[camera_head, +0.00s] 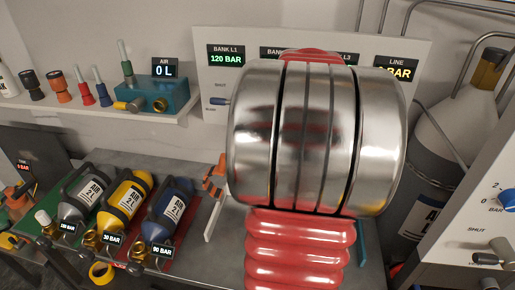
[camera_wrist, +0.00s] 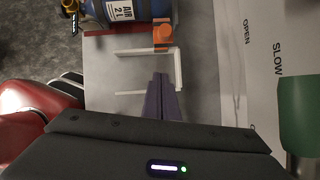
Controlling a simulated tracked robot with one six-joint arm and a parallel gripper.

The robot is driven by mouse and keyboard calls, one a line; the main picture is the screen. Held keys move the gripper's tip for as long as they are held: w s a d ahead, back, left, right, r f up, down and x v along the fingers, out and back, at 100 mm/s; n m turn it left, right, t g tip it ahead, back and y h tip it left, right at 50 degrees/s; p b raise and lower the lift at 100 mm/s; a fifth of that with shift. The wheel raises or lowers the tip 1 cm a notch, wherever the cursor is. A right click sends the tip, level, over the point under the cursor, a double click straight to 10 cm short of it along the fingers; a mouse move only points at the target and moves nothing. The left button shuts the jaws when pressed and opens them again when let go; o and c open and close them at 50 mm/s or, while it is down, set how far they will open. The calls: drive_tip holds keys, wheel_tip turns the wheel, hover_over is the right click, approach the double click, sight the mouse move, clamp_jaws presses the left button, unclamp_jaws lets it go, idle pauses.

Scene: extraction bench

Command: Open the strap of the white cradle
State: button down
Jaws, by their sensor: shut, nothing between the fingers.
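The white cradle shows in the wrist view as thin white bars (camera_wrist: 178,70) on the grey bench. In the head view only its left edge (camera_head: 211,220) shows; my arm hides the rest. An orange strap piece (camera_wrist: 163,37) is at the cradle's upper end in the wrist view; it stands up at the cradle's left in the head view (camera_head: 214,176). I cannot tell whether it is fastened. My gripper (camera_wrist: 161,80) is shut and empty, its dark fingers over the cradle area, apart from the orange piece in the picture. The head view does not show the gripper.
Grey (camera_head: 84,199), yellow (camera_head: 125,199) and blue (camera_head: 170,211) cylinders lie left of the cradle. A white panel (camera_wrist: 258,60) stands right in the wrist view, with a green part (camera_wrist: 299,115) at far right. A shelf (camera_head: 110,112) with fittings is behind.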

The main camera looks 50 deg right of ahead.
drive_tip(key=w+a+f, duration=0.1)
drive_tip(key=w+f, duration=0.3)
drive_tip(key=w, duration=0.2)
drive_tip(key=shift+w+a+f, duration=0.2)
drive_tip(key=shift+a, duration=0.15)
